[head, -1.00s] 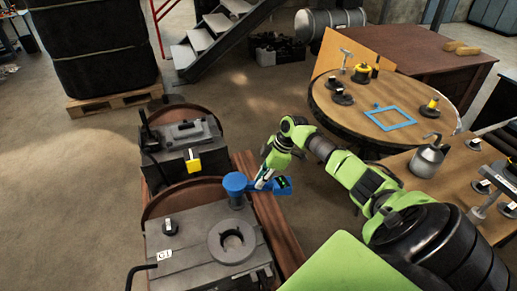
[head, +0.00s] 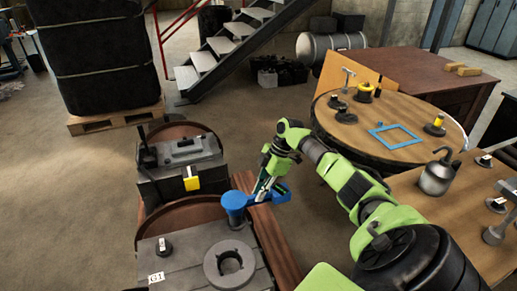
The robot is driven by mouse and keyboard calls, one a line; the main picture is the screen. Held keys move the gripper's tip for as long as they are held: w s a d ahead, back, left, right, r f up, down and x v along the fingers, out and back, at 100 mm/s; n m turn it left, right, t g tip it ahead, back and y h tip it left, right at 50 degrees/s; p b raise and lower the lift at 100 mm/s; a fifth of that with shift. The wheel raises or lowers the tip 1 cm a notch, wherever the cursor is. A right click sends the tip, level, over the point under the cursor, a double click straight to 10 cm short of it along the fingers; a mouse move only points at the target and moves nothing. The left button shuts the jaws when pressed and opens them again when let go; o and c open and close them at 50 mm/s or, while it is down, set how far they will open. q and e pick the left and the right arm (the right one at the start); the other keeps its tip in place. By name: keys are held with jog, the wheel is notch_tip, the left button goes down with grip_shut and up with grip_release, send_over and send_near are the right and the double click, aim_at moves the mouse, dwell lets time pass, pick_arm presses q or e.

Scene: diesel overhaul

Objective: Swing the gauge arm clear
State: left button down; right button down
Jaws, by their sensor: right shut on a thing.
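The blue gauge arm (head: 236,202) stands on the right side of the grey machine block marked G1 (head: 186,255). Its round blue post is at the left and its bar reaches right toward my right gripper. My right gripper (head: 265,191) is shut on the gauge arm's bar, near its right end. The fingers partly hide the bar, and the dark display on it is mostly covered. A grey ring (head: 229,264) lies on top of the block, in front of the post. My left gripper is not in view.
A round wooden table (head: 400,148) holds a blue frame (head: 396,136) and several small parts. A bench with an oil can (head: 437,176) is at the right. Open floor lies behind the blocks.

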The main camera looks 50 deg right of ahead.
aim_at(272, 191)
jog(key=c, duration=2)
grip_release()
jog(key=shift+r, duration=0.15)
jog(key=v, duration=1.1)
jog(key=shift+d+r, duration=0.1)
jog(key=shift+r, duration=0.3)
